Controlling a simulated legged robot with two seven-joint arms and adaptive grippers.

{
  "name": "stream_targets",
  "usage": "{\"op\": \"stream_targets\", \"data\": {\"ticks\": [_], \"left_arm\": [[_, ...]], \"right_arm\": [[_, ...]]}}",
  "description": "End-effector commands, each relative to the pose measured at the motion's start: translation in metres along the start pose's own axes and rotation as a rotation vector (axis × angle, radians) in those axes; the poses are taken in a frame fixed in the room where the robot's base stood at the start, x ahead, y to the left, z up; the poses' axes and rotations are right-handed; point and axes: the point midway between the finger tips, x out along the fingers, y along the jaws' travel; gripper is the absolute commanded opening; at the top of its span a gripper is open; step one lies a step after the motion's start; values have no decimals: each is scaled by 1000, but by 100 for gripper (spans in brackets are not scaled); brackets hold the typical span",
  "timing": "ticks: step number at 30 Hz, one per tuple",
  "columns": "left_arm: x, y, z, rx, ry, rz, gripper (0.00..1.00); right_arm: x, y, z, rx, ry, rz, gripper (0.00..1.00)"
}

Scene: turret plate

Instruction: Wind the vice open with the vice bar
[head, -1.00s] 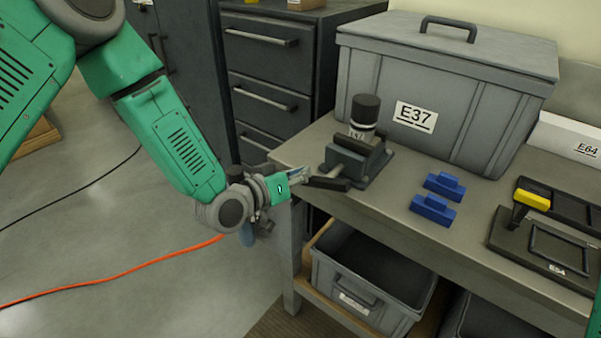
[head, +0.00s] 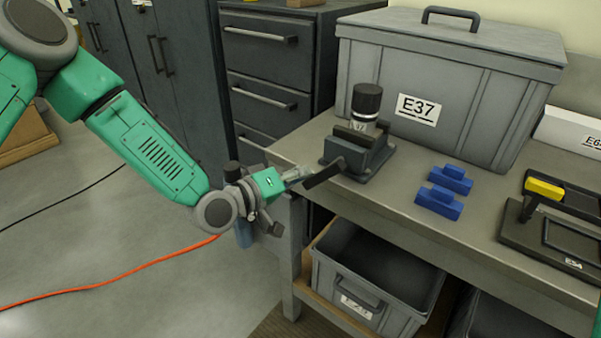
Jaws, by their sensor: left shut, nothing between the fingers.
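The dark vice (head: 345,178) stands near the left end of the bench, with a black-capped grey cylinder (head: 366,103) upright at its jaws. The black vice bar (head: 324,173) is at its front left side and slants, right end up. My left gripper (head: 305,175) is at the bar's left part, fingers pointing right. It is shut with nothing between the fingers; whether it touches the bar I cannot tell. The bar's joint with the vice is partly hidden. My right gripper is out of view.
A grey lidded box marked E37 (head: 452,85) stands behind the vice. Two blue blocks (head: 440,201) lie to its right. A black fixture with a yellow block (head: 544,188) is further right. A grey bin (head: 330,265) sits below the bench. An orange cable (head: 110,275) crosses the floor.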

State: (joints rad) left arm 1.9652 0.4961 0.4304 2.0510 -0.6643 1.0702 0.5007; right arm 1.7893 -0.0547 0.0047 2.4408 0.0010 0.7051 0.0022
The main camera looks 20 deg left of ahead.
Motion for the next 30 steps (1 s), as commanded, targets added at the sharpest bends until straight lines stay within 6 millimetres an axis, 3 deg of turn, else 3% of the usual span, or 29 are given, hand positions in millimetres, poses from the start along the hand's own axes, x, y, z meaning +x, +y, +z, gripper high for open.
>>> {"op": "stream_targets", "data": {"ticks": [11, 30], "left_arm": [[4, -12, 17, -350, 0, 88, 0], [11, -13, 43, -939, -2, 236, 0]], "right_arm": [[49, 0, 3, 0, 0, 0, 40], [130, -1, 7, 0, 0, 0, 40]]}}
